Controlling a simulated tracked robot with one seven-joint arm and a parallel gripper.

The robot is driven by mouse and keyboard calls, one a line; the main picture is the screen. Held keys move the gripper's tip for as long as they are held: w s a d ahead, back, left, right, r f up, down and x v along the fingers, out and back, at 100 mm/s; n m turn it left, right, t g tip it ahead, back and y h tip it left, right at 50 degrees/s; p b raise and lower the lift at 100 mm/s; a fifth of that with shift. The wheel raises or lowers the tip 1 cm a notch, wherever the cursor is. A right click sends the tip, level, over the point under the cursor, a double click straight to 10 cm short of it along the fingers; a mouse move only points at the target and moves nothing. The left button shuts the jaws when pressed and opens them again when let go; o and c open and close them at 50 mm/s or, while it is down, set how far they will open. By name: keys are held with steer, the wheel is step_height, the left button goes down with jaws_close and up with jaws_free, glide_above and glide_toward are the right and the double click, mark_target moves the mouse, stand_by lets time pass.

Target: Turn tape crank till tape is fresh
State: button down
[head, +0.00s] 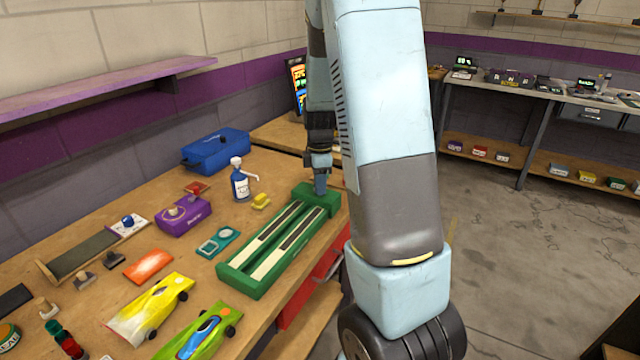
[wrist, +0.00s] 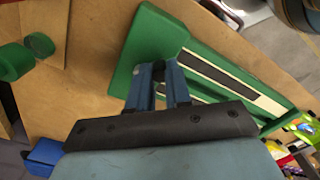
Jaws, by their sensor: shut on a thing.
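A long green slot-track unit (head: 251,283) lies on the workbench, with pale and dark tape strips (head: 281,245) along its two lanes. A raised green block (head: 327,201) closes its far end. My gripper (head: 321,188) points down onto that block. In the wrist view my gripper (wrist: 159,72) is shut on a small dark piece at the block, apparently the tape crank's handle. The fingers hide most of the crank, so I cannot tell its angle. The green unit (wrist: 150,38) and a dark, pale-edged tape strip also show there.
A blue-and-white pump bottle (head: 241,185), a yellow block (head: 261,201) and a teal device (head: 218,242) stand left of the track. Open floor (head: 535,260) lies right.

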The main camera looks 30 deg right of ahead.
steer(key=m, duration=0.3)
steer(key=shift+w+a, duration=0.1)
steer(key=shift+a, duration=0.3)
steer(key=m, duration=0.3)
steer(key=shift+w+a+m, duration=0.25)
steer(key=shift+a+m, duration=0.05)
steer(key=shift+a, duration=0.1)
steer(key=m, duration=0.4)
steer(key=w+a+m, duration=0.1)
steer(key=m, duration=0.1)
steer(key=shift+w, duration=0.1)
steer(key=m, duration=0.3)
steer(key=w+m, duration=0.1)
steer(key=m, duration=0.1)
steer(key=shift+w+a+m, duration=0.1)
steer(key=shift+w+m, duration=0.05)
steer(key=shift+m, duration=0.25)
steer(key=m, duration=0.2)
steer(key=w+m, duration=0.1)
steer(key=m, duration=0.3)
steer(key=shift+w+d, duration=0.15)
steer(key=shift+d, duration=0.1)
steer(key=shift+m, duration=0.3)
steer(key=c, duration=1.1)
jaws_free()
